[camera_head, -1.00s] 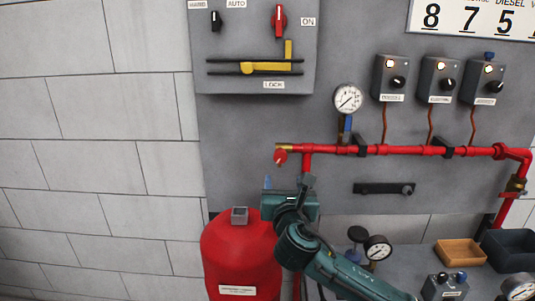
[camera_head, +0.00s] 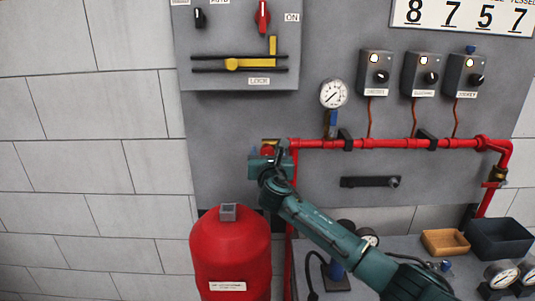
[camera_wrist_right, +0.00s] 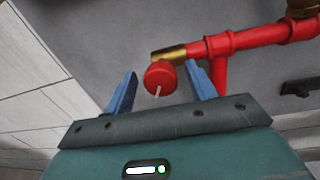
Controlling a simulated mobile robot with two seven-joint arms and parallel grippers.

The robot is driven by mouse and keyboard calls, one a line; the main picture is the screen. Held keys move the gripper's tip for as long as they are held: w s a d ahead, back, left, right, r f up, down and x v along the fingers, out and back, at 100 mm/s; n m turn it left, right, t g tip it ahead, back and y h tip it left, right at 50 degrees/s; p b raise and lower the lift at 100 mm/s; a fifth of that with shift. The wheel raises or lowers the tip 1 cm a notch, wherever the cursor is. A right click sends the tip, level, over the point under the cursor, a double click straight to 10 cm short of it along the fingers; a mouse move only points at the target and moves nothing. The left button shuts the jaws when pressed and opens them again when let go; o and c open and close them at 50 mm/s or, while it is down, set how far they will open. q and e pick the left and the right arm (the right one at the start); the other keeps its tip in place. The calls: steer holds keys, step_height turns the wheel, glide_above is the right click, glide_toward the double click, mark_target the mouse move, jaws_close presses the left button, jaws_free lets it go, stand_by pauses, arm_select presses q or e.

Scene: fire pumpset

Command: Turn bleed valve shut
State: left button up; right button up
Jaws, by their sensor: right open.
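The bleed valve looks to be the round red knob (camera_wrist_right: 159,76) with a white line on its face, beside a brass outlet (camera_wrist_right: 168,54) at the left end of the red pipe. In the head view, the knob (camera_head: 267,149) is partly hidden by my right gripper (camera_head: 269,153). In the right wrist view, my right gripper (camera_wrist_right: 161,72) is open, with one blue finger on each side of the knob. Gaps show between knob and fingers; I cannot tell how deep the knob sits between them. My left gripper is out of view.
The red pipe (camera_head: 390,144) runs right along the grey panel, with a gauge (camera_head: 333,93) and blue lever (camera_head: 332,124) above it. A red tank (camera_head: 230,255) stands below my right gripper. A wooden tray (camera_head: 444,242) and dark bin (camera_head: 499,238) are at the right.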

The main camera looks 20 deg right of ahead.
steer(key=shift+w, duration=0.1)
steer(key=shift+c, duration=0.2)
steer(key=c, duration=0.9)
